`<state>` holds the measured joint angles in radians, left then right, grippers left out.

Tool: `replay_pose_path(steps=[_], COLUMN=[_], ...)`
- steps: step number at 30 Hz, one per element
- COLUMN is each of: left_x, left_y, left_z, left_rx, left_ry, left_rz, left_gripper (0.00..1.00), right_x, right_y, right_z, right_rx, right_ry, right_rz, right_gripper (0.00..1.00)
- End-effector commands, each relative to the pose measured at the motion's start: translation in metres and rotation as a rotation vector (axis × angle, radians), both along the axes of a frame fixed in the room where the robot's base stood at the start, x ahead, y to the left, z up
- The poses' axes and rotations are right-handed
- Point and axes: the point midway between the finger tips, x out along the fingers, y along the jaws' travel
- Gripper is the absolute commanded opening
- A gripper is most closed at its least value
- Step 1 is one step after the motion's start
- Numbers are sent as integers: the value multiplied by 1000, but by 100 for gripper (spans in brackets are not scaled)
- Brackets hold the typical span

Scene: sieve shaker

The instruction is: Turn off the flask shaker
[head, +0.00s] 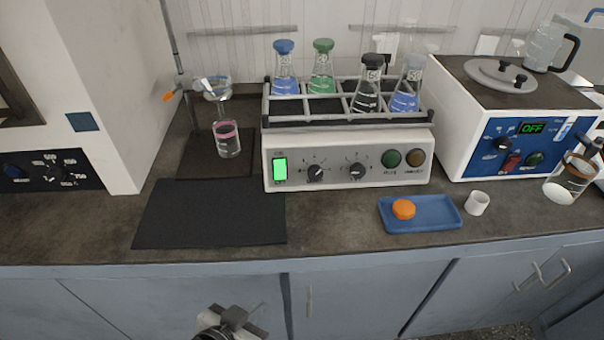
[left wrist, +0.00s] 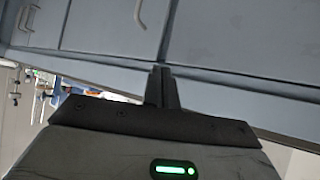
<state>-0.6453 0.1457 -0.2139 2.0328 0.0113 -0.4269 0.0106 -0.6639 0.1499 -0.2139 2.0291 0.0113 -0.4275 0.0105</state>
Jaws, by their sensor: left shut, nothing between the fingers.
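The flask shaker (head: 345,177) stands on the counter in the middle of the head view. Its front panel has a rocker switch (head: 280,170) at the left that glows green, two black knobs and two round buttons, one green and one amber. Several stoppered flasks (head: 321,72) with blue, green and dark contents stand in its rack. My left gripper (head: 238,318) is low in front of the cabinets, below the counter edge and well apart from the shaker. In the left wrist view its fingers (left wrist: 161,88) are together and empty. My right gripper is not in view.
A black mat (head: 211,213) lies left of the shaker's front. A blue tray (head: 438,224) with an orange object (head: 403,209) and a white cup (head: 477,203) are at the right. A bath reading OFF (head: 465,150) stands right of the shaker. A beaker (head: 228,145) stands behind the mat.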

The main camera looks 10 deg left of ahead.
Motion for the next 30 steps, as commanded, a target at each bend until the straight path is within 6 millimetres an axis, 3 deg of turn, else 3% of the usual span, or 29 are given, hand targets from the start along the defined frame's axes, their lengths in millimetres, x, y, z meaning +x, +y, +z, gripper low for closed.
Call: replay_pose_path(steps=[7,11,25,30], left_x=[-10,-8,-26,-21], left_y=[1,6,36,43], left_z=[-6,1,46,73], left_rx=[5,25,151,244], left_ry=[30,77,376,392], left_rz=[-1,6,12,-125], left_gripper=[0,0,0,0], right_x=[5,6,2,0], right_y=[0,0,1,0], right_z=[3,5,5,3], right_rx=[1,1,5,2], right_ry=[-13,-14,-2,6], right_rz=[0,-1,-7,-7], right_gripper=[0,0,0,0])
